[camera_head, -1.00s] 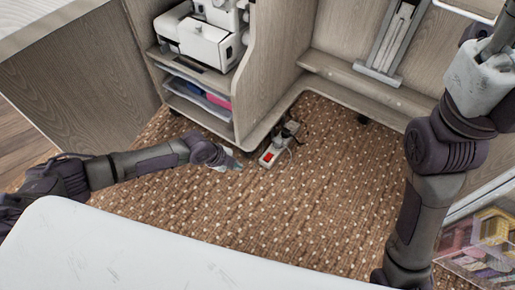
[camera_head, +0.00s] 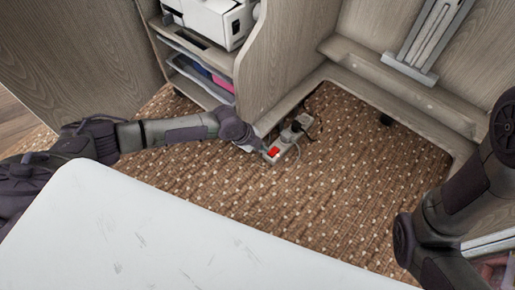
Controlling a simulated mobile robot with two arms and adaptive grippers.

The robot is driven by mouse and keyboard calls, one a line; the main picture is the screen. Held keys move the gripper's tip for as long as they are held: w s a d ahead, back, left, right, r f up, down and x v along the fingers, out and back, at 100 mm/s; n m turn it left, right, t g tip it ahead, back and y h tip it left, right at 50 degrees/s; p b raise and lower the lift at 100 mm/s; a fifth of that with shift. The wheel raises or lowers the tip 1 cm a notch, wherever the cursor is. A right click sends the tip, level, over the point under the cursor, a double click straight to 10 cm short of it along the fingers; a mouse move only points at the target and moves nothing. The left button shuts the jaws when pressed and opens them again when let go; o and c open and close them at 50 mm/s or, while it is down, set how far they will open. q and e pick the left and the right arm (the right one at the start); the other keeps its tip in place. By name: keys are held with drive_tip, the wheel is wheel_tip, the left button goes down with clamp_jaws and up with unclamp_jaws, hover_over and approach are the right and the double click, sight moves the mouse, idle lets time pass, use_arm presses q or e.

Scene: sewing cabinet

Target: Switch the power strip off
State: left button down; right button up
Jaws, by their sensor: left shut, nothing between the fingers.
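The power strip (camera_head: 286,145) lies on the brown dotted carpet, beside the lower corner of the cabinet's upright panel. Its red switch (camera_head: 273,152) is at the end nearest me, and dark plugs with cords sit at its far end. My left gripper (camera_head: 262,149) is low over the carpet, shut and empty, with its tips right at the red switch end. I cannot tell whether the tips touch the switch. The switch's on or off position is too small to read. My right gripper is out of view; only my right arm shows at the right.
A white sewing machine (camera_head: 212,18) stands on the cabinet shelf above a tray (camera_head: 205,75) with coloured items. The cabinet panel (camera_head: 290,55) rises just behind the strip. Open carpet (camera_head: 340,200) lies to the right. A clear box shows at the lower right edge.

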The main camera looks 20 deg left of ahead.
use_arm(q)
drive_tip(key=shift+w+d+f, duration=0.1)
drive_tip(key=shift+d+f, duration=0.05)
drive_tip(key=shift+f, duration=0.3)
drive_tip(key=shift+w+f+b, duration=0.1)
drive_tip(key=shift+b, duration=0.25)
drive_tip(key=shift+d, duration=0.1)
drive_tip(key=shift+w+d+f+b, duration=0.15)
drive_tip(key=shift+f+b, duration=0.15)
drive_tip(key=shift+f, duration=0.05)
drive_tip(key=shift+w+d+f, duration=0.1)
drive_tip(key=shift+f, duration=0.15)
